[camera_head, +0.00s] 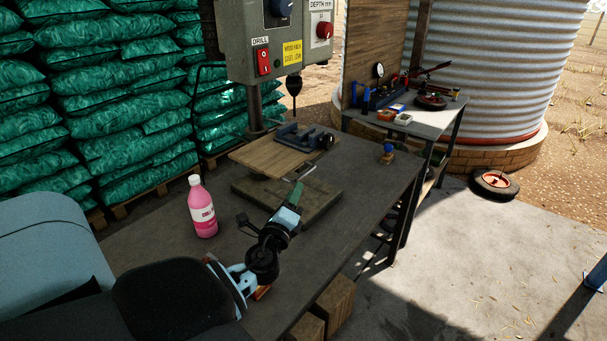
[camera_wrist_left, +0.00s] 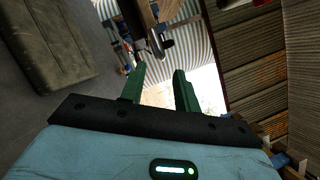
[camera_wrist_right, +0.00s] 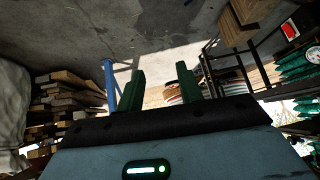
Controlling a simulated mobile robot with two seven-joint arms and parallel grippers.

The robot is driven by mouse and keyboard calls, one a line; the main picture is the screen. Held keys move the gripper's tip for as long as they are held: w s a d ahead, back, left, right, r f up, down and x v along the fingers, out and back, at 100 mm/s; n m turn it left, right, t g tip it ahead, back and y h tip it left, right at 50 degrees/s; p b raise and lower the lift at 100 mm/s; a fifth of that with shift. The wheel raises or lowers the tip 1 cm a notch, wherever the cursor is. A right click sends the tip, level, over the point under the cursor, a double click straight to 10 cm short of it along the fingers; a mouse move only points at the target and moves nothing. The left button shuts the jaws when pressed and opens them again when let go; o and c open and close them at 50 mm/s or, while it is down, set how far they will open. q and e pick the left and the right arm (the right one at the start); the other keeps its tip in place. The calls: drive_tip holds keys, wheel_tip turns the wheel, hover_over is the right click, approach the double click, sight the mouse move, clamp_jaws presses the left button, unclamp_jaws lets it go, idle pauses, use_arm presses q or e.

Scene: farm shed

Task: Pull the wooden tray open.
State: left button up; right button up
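A wooden board (camera_head: 262,156) lies under the drill, above a thick dark wooden slab (camera_head: 322,205) on the bench. A thin pale metal bar, like a handle (camera_head: 301,172), shows at the board's front right. I cannot tell for sure which piece is the tray. My left gripper (camera_head: 297,190) is over the slab, just in front of the bar, its green fingers apart and empty. In the left wrist view the fingers (camera_wrist_left: 158,88) are apart, with the slab (camera_wrist_left: 48,45) at upper left. My right gripper (camera_wrist_right: 158,88) is open and empty, outside the head view.
A pink bottle (camera_head: 202,208) stands on the bench (camera_head: 160,240), left of my left arm. A small blue-topped object (camera_head: 388,152) stands near the far right edge. Wooden boxes (camera_head: 337,300) show below the front edge.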

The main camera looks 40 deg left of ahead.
sight(303, 174)
use_arm(q)
drive_tip(key=shift+x, duration=3.85)
drive_tip(key=shift+c, duration=0.4)
drive_tip(key=shift+f, duration=0.1)
clamp_jaws()
